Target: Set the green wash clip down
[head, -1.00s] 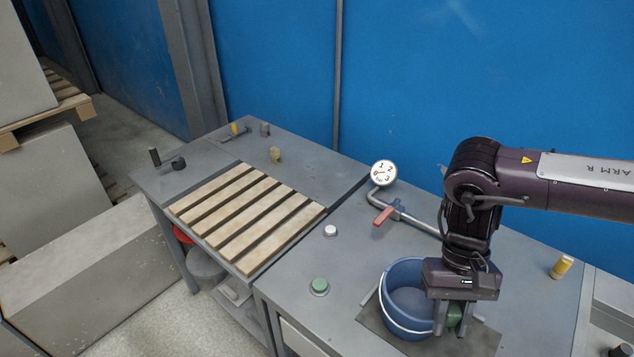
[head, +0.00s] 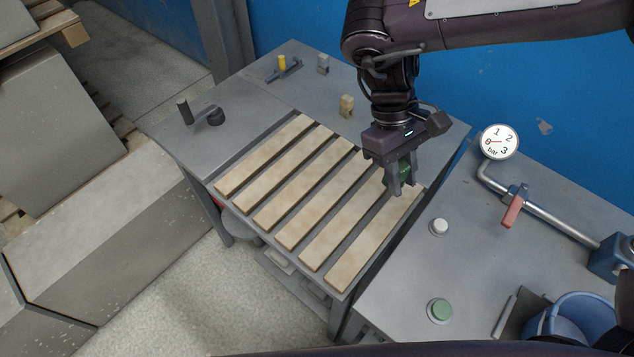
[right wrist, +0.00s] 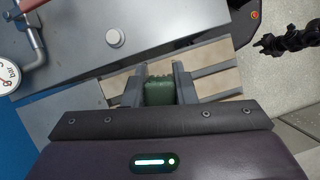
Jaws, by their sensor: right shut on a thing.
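The green wash clip (right wrist: 159,91) is between the fingers of my right gripper (right wrist: 158,88) in the right wrist view. In the head view my right gripper (head: 400,184) points down above the right end of the wooden slats (head: 333,222), and the clip (head: 404,170) shows between its fingers, partly hidden. I cannot tell whether the clip touches the slats. In the right wrist view a dark gripper (right wrist: 268,44) at the upper right, apart from the slats, seems to be my left one; its jaw state is unclear.
A white button (head: 439,227) and a green button (head: 440,311) stand on the right bench. The left slats are clear.

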